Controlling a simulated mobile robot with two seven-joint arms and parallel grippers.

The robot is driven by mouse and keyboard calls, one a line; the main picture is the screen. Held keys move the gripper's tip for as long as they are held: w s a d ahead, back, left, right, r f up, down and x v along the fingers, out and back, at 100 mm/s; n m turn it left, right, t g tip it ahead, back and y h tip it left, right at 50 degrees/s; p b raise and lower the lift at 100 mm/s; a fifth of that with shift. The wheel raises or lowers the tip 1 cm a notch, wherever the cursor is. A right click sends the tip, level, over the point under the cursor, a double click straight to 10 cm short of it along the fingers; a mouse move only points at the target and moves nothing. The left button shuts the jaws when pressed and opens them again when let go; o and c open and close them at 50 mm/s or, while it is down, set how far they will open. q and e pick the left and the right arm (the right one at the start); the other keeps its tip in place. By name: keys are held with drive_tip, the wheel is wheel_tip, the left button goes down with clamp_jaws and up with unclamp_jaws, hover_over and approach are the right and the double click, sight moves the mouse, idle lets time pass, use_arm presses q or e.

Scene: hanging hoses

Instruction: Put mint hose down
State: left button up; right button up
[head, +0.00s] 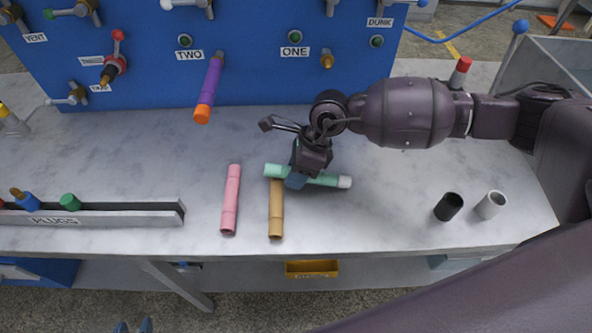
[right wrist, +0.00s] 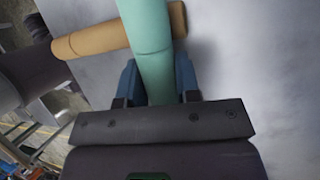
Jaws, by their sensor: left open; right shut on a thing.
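The mint hose (head: 327,179) is a short green tube with a pale end at the right. It is held roughly level, just over or on the grey bench (head: 380,220). My right gripper (head: 297,181) is shut around its middle. In the right wrist view the mint hose (right wrist: 147,45) runs between the two blue fingers (right wrist: 158,82) and crosses over the tan hose (right wrist: 98,38). I cannot tell whether the two hoses touch. My left gripper (head: 134,326) is open and empty, with only its fingertips showing at the bottom edge.
A pink hose (head: 231,200) lies left of the tan hose (head: 276,212). A purple hose (head: 211,85) hangs from the blue panel (head: 260,75). Black (head: 449,207) and white (head: 491,205) cups stand at the right. A plug rack (head: 120,214) is at the left. The bench's middle right is clear.

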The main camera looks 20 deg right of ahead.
drive_tip(key=shift+f, duration=0.15)
drive_tip(key=o, duration=1)
